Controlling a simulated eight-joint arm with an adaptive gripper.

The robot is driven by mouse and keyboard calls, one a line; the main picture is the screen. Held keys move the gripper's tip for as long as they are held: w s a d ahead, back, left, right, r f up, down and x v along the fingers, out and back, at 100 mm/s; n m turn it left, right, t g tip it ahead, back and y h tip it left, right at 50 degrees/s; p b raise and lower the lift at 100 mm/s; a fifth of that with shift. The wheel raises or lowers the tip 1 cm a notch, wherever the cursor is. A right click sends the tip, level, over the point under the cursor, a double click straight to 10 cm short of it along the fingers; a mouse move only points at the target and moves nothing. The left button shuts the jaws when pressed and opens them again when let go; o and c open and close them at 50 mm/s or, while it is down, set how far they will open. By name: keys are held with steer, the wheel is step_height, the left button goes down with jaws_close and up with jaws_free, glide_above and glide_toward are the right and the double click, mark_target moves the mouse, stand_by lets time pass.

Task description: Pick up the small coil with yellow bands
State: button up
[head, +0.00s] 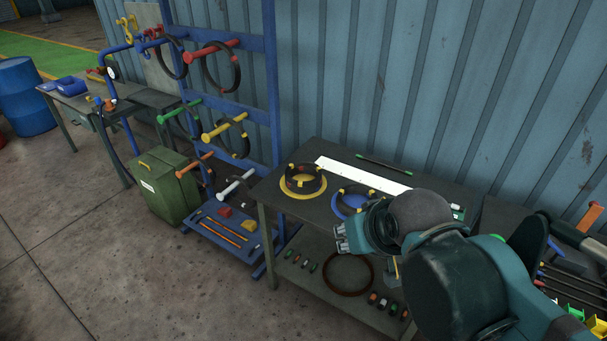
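A small dark coil with yellow bands (303,180) lies flat on a yellow round base (287,191) at the left part of the dark workbench (272,203). Beside it on the right, a second dark coil (352,194) sits on a blue round base (339,207), partly hidden by my arm. My gripper (341,238) is in front of the bench's near edge, below and right of the yellow-banded coil and apart from it. No object shows between its fingers, but their gap is too small to judge.
A long white strip (362,175) and a green-tipped rod (384,163) lie at the back of the bench. The lower shelf holds a brown ring (348,274) and several small coloured pieces. A blue rack (272,80) with hanging coils stands left.

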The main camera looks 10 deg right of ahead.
stand_by(0.4)
steer(key=w+r+n+g, duration=0.1)
steer(key=w+n, duration=0.2)
steer(key=w, duration=0.7)
steer(key=w+r+n+g+p, duration=0.1)
steer(key=w+n+g, duration=0.15)
steer(key=w, duration=0.75)
steer(key=w+r+n, duration=0.1)
steer(key=w+n, duration=0.2)
steer(key=w, duration=0.7)
steer(key=w+f+n+g, duration=0.1)
steer(key=w+f+n, duration=0.1)
steer(key=w+f, duration=0.5)
steer(key=w+f+n+g, duration=0.1)
steer(key=w+f+n, duration=0.2)
steer(key=w+f, duration=0.4)
steer(key=w+d+f+n+g, duration=0.1)
steer(key=w+f+n, duration=0.1)
steer(key=w+f, duration=0.6)
steer(key=shift+w+n+g+p, duration=0.35)
steer(key=shift+w, duration=0.65)
steer(key=shift+w+f, duration=0.15)
steer(key=shift+f, duration=0.2)
steer(key=shift+f, duration=0.15)
